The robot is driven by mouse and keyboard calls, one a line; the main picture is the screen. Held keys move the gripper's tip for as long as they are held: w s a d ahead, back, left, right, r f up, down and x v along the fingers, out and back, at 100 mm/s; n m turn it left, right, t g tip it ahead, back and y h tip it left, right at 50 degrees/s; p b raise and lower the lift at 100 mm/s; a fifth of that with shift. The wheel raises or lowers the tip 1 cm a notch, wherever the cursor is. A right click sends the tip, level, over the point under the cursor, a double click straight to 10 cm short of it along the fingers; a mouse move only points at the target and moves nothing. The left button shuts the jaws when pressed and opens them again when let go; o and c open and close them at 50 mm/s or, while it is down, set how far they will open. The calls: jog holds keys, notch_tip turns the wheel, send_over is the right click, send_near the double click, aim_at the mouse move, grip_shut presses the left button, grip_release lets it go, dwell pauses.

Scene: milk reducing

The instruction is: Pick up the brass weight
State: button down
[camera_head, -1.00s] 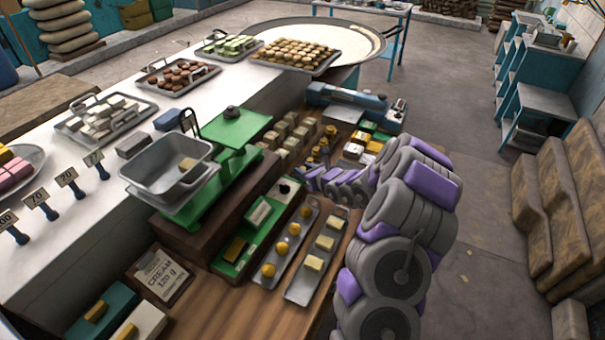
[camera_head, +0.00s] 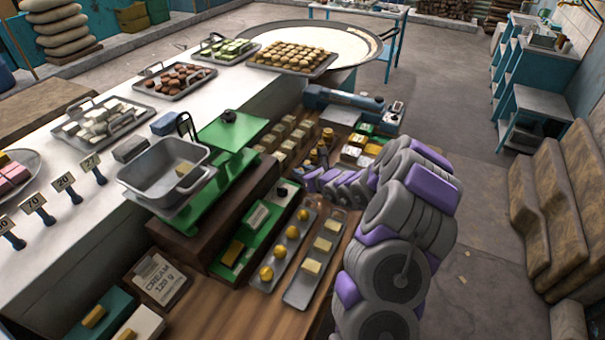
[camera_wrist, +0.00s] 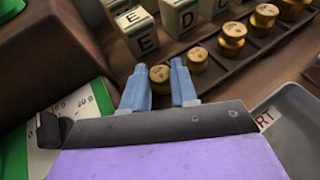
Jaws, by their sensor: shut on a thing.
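The brass weight (camera_wrist: 160,74) is a small round gold-coloured piece between the two light-blue fingers of my gripper (camera_wrist: 160,80) in the wrist view. The fingers are shut on it, and they hide its sides and lower part. More brass weights (camera_wrist: 232,38) stand in a dark wooden rack just beyond it. In the head view my gripper (camera_head: 309,180) is small and low beside the brass weights (camera_head: 325,140). I cannot tell whether the held weight touches the surface below.
Lettered cream blocks (camera_wrist: 138,30) stand right behind the fingers. A green scale (camera_head: 228,135) with a grey pan (camera_head: 165,165) stands left of the gripper. Metal trays (camera_head: 312,262) with small pieces lie nearer.

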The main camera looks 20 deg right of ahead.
jog(key=r, duration=0.3)
jog(key=shift+s+r+p, duration=0.1)
jog(key=shift+s+p, duration=0.25)
jog(key=shift+p, duration=0.05)
jog(key=s, duration=0.4)
jog(key=s+a+p, duration=0.1)
jog(key=s, duration=0.4)
jog(key=s+r+p, duration=0.1)
jog(key=s, duration=0.3)
jog(key=shift+s+a+r, duration=0.1)
jog(key=shift+s+a, duration=0.1)
jog(key=shift+a, duration=0.2)
jog(key=shift+s+a+p, duration=0.15)
jog(key=shift+s+p, duration=0.6)
jog(key=shift+s, duration=0.15)
